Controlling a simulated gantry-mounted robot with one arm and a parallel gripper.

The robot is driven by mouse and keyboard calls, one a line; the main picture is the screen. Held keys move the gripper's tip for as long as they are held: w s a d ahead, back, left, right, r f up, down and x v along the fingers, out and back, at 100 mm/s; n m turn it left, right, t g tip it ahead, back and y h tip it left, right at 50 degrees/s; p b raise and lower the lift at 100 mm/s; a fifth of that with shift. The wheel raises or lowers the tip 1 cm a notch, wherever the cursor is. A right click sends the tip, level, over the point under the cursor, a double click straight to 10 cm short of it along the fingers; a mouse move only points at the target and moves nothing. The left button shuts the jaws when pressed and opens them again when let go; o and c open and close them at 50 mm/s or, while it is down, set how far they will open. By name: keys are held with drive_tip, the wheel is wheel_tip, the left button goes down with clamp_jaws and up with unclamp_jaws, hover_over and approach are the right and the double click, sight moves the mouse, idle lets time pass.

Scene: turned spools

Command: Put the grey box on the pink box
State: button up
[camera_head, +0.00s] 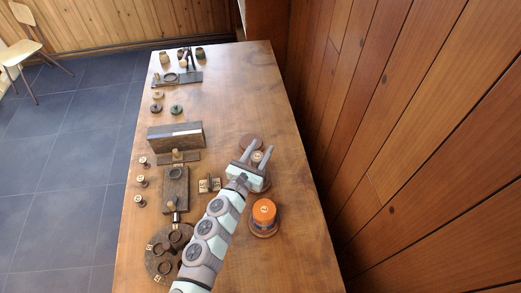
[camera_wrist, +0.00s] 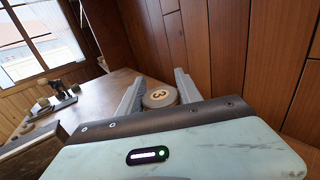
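I see no box that is plainly grey or plainly pink. My gripper (camera_head: 264,143) is spread open over the right side of the table. A round tan lid marked with a 3 (camera_wrist: 160,96) shows between its fingers in the wrist view, and also in the head view (camera_head: 257,156). I cannot tell whether the fingers touch it. A reddish-brown round piece (camera_head: 249,142) lies just beyond it, partly hidden by a finger. An orange round box (camera_head: 264,212) with a marked top stands on a round base to the lower right of the gripper.
The wooden table (camera_head: 235,85) is clear at its far right. A long dark block (camera_head: 175,136), a dark plate (camera_head: 175,190), small spools (camera_head: 141,181) and a round tray (camera_head: 158,262) line its left side. A wooden wall (camera_head: 400,130) borders the right.

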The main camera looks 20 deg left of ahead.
drive_tip(key=o, duration=0.4)
drive_tip(key=shift+c, duration=0.2)
drive_tip(key=shift+r, duration=0.15)
drive_tip(key=shift+r+p, duration=0.2)
drive_tip(key=shift+p, duration=0.25)
drive_tip(key=s+b, duration=0.2)
drive_tip(key=s, duration=1)
drive_tip(key=shift+a+f, duration=0.15)
drive_tip(key=shift+a, duration=0.25)
